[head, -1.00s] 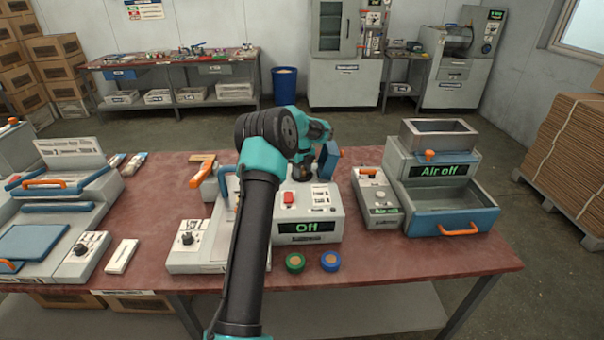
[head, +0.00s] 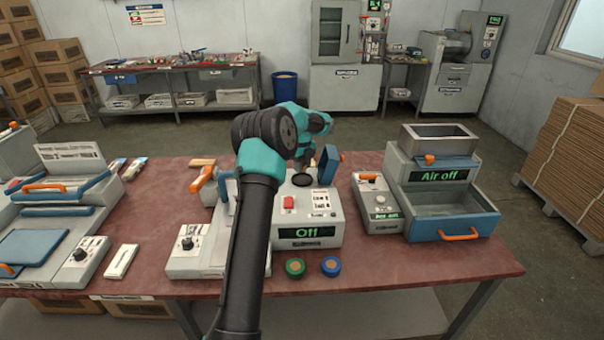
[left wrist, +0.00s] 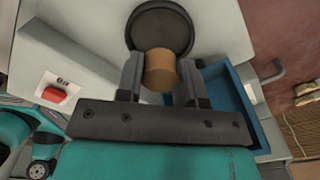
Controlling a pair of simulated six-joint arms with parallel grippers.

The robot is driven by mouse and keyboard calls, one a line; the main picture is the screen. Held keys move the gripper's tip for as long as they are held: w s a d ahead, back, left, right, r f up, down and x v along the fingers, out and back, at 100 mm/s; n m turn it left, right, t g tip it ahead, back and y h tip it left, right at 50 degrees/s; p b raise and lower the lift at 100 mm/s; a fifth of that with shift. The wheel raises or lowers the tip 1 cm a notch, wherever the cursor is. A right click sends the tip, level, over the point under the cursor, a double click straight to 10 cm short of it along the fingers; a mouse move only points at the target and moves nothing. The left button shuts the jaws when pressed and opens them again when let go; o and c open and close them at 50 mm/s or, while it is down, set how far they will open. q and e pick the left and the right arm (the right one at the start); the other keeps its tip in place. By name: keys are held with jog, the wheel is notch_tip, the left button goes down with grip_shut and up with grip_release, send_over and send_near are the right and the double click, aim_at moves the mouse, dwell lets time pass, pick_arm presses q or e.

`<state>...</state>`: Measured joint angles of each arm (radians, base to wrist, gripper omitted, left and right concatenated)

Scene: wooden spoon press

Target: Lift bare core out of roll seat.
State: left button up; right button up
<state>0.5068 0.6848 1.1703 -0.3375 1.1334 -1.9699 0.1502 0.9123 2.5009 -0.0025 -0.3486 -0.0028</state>
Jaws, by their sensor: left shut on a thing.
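The bare core (left wrist: 160,70) is a short tan-brown cylinder. My left gripper (left wrist: 160,76) is shut on it, with one dark finger on each side in the left wrist view. The roll seat (head: 302,180) is a dark round recess on top of the white machine marked "Off" (head: 307,233). The roll seat also shows in the left wrist view (left wrist: 160,22), partly behind the core. In the head view my left gripper hangs over the seat with a gap below it, and the core is too small or hidden to make out. My right gripper is not in view.
A blue hinged flap (head: 327,165) stands upright close beside the seat. A red button (head: 288,203) is on the machine's top. A green roll (head: 295,268) and a blue roll (head: 330,266) lie in front. The "Air off" unit (head: 440,177) stands right.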

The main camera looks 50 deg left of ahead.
pick_arm(q)
notch_tip(320, 180, up, 6)
jog(key=shift+f, duration=0.2)
dwell(0.6)
